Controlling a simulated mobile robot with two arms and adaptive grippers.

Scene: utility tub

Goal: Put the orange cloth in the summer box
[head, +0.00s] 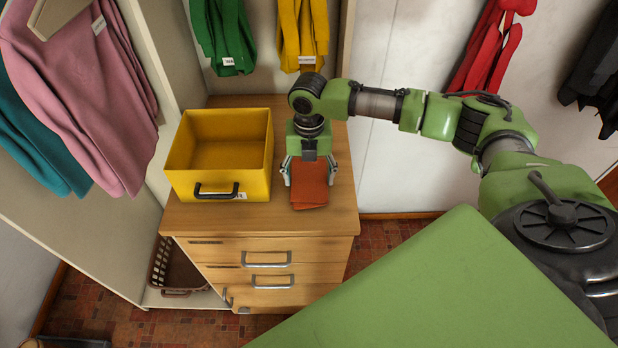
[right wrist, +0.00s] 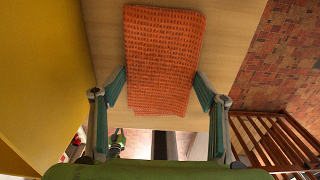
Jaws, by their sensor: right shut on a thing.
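The orange cloth (head: 311,194) is a folded, flat rectangle on the wooden dresser top, right of the yellow box. It fills the middle of the right wrist view (right wrist: 162,60), its ribbed weave showing. My right gripper (head: 309,180) points down over it, its fingers shut on the cloth's two long sides. Part of the cloth is hidden under the gripper in the head view. The yellow box (head: 188,186) is open at the top and looks empty, with a dark handle and a white label on its front. The label is too small to read. My left gripper is not in view.
The dresser (head: 262,218) has drawers with metal handles. Green (head: 222,35) and yellow (head: 302,30) garments hang behind it. Pink clothing (head: 85,90) hangs at the left. A brown basket (head: 178,270) sits low at the left. The cloth and box have a narrow gap between them.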

